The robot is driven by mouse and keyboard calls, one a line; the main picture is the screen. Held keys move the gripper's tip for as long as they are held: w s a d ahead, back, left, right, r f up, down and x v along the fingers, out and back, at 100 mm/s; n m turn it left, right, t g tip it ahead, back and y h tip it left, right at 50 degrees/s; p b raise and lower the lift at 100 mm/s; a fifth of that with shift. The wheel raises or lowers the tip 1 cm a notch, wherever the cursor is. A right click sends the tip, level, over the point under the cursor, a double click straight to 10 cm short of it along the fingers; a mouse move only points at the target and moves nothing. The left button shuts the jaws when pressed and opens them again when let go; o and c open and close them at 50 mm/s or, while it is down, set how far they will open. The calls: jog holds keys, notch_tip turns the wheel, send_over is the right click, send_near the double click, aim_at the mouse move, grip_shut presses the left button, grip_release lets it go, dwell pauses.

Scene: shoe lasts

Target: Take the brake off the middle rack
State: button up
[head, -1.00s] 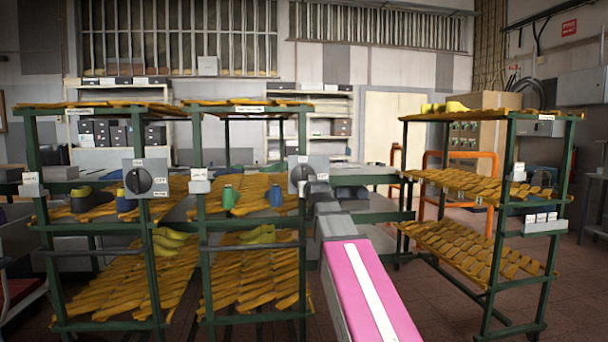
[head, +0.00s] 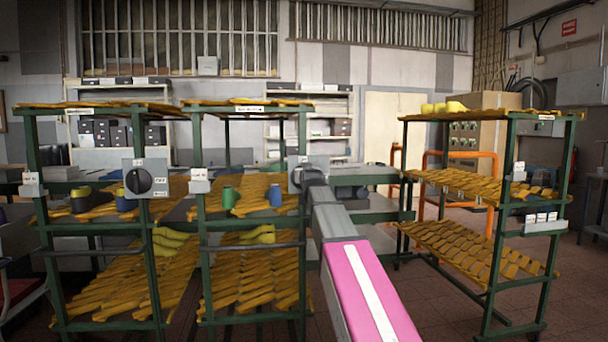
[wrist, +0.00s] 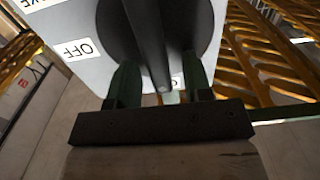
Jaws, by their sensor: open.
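The middle rack (head: 203,242) is green with yellow slatted shelves. Its grey brake box (head: 323,162) sits on its right post, partly hidden by my arm. In the wrist view the box (wrist: 75,22) carries a round black knob (wrist: 112,35) with a raised bar handle (wrist: 148,45). An OFF label (wrist: 83,48) is left of the knob, and a second label (wrist: 176,83) is mostly hidden behind my fingers. My gripper (wrist: 161,80) is open, its two green fingers either side of the handle's lower end. Contact cannot be told.
The left rack (head: 150,258) has its own brake box (head: 146,165) with a black knob. The right rack (head: 497,228) stands apart, with floor (head: 440,300) clear before it. Coloured lasts rest on the shelves, including a green one (head: 229,198) on the middle rack.

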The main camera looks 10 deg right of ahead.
jog(key=shift+w, duration=0.5)
grip_shut()
